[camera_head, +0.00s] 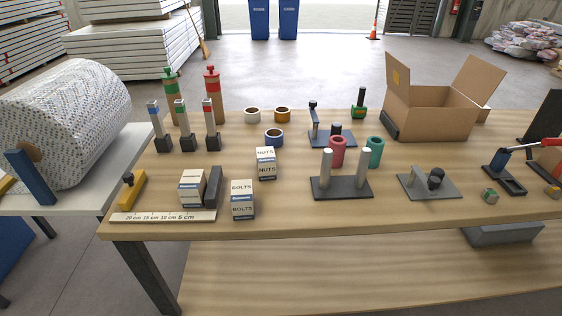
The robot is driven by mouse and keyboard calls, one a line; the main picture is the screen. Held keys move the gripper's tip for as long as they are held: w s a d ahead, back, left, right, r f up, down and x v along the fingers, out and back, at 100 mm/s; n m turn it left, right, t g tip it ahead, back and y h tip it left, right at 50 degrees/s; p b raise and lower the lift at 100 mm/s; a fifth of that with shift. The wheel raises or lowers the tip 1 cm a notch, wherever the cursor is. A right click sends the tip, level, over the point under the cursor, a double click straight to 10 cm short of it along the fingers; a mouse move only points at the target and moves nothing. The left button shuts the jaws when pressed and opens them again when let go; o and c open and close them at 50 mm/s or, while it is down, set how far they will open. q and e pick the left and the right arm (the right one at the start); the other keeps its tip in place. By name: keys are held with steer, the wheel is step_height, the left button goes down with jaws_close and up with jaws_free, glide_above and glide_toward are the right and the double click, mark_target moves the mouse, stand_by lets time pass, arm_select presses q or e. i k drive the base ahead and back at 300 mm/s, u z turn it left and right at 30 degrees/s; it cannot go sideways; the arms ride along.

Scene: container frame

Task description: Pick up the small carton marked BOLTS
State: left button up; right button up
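The small carton marked BOLTS (243,199) stands upright near the front edge of the wooden table, left of the middle. It is white with a blue band, and its lettering faces me. A similar carton marked NUTS (266,163) stands behind it and a little to the right. A third white and blue carton (192,188) stands to its left, beside a dark grey block (213,187); I cannot read its label. Nothing covers the BOLTS carton. Neither of my grippers is in view.
A ruler strip (162,216) lies left of the BOLTS carton. A dark base with two posts (341,188) stands to the right. Tape rolls (273,137) and several bottles and markers stand behind. An open cardboard box (430,112) is at the back right.

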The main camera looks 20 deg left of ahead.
mark_target(241, 200)
steer(key=z, duration=2.05)
steer(key=i, duration=1.15)
steer(key=u, duration=2.65)
